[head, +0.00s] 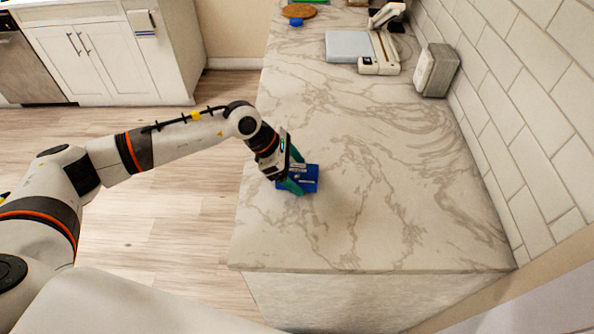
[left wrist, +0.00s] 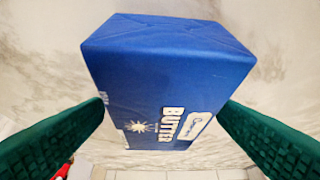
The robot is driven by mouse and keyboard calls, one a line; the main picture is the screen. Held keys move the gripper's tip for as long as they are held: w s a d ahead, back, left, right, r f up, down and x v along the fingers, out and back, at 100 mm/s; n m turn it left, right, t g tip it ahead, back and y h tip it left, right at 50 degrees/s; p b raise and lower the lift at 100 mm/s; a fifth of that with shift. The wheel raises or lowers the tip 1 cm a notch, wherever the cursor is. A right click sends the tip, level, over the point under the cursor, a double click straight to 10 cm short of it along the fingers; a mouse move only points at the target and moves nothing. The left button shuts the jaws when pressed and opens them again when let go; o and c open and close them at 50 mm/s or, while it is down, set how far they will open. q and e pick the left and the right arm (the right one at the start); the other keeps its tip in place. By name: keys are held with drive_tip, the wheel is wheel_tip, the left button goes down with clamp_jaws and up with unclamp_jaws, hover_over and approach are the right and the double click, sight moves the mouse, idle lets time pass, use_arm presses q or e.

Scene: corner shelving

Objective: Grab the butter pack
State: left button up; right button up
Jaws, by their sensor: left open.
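The butter pack (head: 311,178) is a blue box on the marble counter, near its left edge in the head view. In the left wrist view the butter pack (left wrist: 170,80) fills the middle, with "BUTTER" lettering on the face toward the camera. My left gripper (head: 298,174) is open, with green fingers on either side of the pack. In the left wrist view, the fingers of my left gripper (left wrist: 165,130) are apart at the left and right of the box; whether they touch it I cannot tell. My right gripper is not in view.
The marble counter (head: 375,215) is clear around the pack. A blue-topped appliance (head: 350,46) and a grey-white box (head: 437,70) stand farther back, by the tiled wall (head: 520,90). A small blue object (head: 296,22) and a round brown board (head: 299,11) lie at the far end.

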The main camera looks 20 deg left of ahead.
use_arm(q)
drive_tip(key=shift+w+d+f, duration=0.1)
drive_tip(key=shift+d+f, duration=0.15)
drive_tip(key=shift+f, duration=0.15)
drive_tip(key=shift+c, duration=0.3)
drive_tip(key=c, duration=1.2)
drive_tip(key=shift+r, duration=0.15)
